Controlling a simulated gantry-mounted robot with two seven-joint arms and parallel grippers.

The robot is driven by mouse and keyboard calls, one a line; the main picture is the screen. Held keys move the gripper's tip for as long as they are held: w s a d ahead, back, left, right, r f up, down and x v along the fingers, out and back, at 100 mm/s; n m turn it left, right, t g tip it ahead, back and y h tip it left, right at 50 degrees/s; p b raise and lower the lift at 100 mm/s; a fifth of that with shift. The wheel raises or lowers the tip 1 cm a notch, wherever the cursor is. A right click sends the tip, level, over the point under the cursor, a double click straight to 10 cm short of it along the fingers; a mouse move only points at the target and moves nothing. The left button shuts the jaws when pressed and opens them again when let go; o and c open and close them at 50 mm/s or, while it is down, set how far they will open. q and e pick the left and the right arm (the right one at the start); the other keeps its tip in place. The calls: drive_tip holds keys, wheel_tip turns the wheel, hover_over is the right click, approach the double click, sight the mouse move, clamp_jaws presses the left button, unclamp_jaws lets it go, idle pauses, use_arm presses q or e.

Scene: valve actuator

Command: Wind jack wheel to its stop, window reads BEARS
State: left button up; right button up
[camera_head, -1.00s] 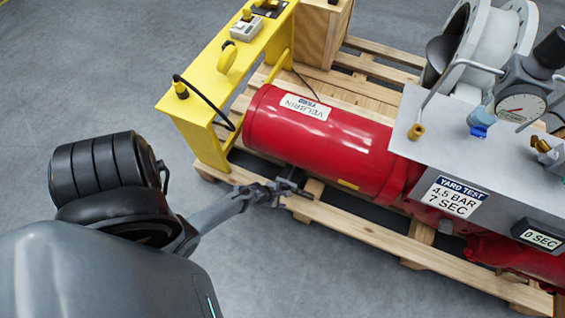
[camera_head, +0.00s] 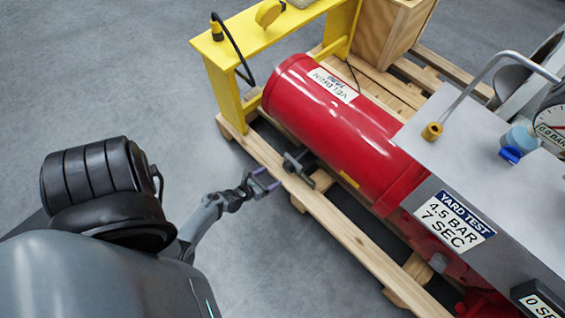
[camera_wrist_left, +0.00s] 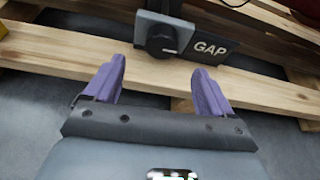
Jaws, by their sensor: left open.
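The jack wheel appears to be the dark round knob (camera_wrist_left: 161,40) on a grey block beside a black GAP label (camera_wrist_left: 211,47), in the left wrist view. In the head view this small grey jack (camera_head: 298,163) sits under the red cylinder (camera_head: 335,130), at the pallet's near side. My left gripper (camera_head: 262,182) is open and empty, just outside the pallet's near board, apart from the knob. Its two purple fingers (camera_wrist_left: 154,88) point toward the knob in the wrist view. No window reading BEARS can be made out. My right gripper is not in view.
The wooden pallet's near board (camera_head: 330,225) lies between my left gripper and the jack. A yellow frame (camera_head: 235,75) stands at the cylinder's left end. A grey panel (camera_head: 500,150) with a YARD TEST label stands right. Bare floor (camera_head: 120,80) is open at left.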

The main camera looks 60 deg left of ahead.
sight(286, 168)
use_arm(q)
drive_tip(key=b+x, duration=0.1)
drive_tip(key=x, duration=0.1)
drive_tip(key=b+x, duration=0.2)
drive_tip(key=x, duration=0.1)
drive_tip(key=b+x, duration=0.1)
drive_tip(key=x, duration=0.2)
drive_tip(key=shift+d+f+b, duration=0.15)
drive_tip(key=shift+d+b, duration=0.15)
drive_tip(key=shift+d, duration=0.1)
drive_tip(key=shift+w+a, duration=0.4)
drive_tip(key=shift+a, duration=0.05)
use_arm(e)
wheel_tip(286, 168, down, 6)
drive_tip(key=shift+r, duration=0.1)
use_arm(q)
drive_tip(key=shift+w+d+f, duration=0.1)
drive_tip(key=shift+d, duration=0.15)
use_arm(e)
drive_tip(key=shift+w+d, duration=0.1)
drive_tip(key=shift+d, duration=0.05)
use_arm(q)
drive_tip(key=shift+a, duration=0.1)
drive_tip(key=c, duration=1.1)
drive_tip(key=shift+o, duration=0.2)
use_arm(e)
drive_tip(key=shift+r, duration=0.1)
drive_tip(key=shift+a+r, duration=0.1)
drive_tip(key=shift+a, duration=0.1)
